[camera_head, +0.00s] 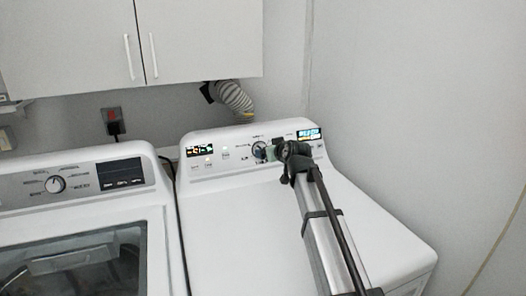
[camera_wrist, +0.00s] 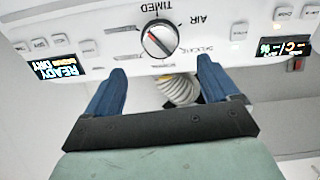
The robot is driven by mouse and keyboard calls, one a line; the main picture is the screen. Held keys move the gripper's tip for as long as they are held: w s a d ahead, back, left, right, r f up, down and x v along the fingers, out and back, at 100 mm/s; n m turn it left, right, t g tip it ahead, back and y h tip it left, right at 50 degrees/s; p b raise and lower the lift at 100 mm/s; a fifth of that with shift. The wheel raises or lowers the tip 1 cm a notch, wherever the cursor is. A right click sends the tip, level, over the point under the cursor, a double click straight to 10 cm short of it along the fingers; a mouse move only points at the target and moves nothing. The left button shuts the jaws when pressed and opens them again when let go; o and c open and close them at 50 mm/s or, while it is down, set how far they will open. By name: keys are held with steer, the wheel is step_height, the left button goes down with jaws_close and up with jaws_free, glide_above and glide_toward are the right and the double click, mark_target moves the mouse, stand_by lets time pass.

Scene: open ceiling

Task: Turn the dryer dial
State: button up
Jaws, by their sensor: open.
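The dryer (camera_head: 245,225) stands at the right in the head view, with a raised control panel at its back. In the wrist view, my gripper (camera_wrist: 161,68) is open. Its two blue fingers sit apart, one toward each side of the dial, with tips short of it in the picture. Nothing is between them.
A washer (camera_head: 85,215) with its own dial (camera_head: 55,184) stands left of the dryer. Cabinets (camera_head: 140,45) hang above. A ribbed hose (camera_head: 235,97) runs behind the dryer panel. A lit display (camera_wrist: 60,69) and small buttons flank the dryer dial. A wall is close on the right.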

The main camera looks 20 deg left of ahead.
steer(key=x, duration=0.9)
steer(key=shift+r, duration=0.1)
steer(key=c, duration=1.1)
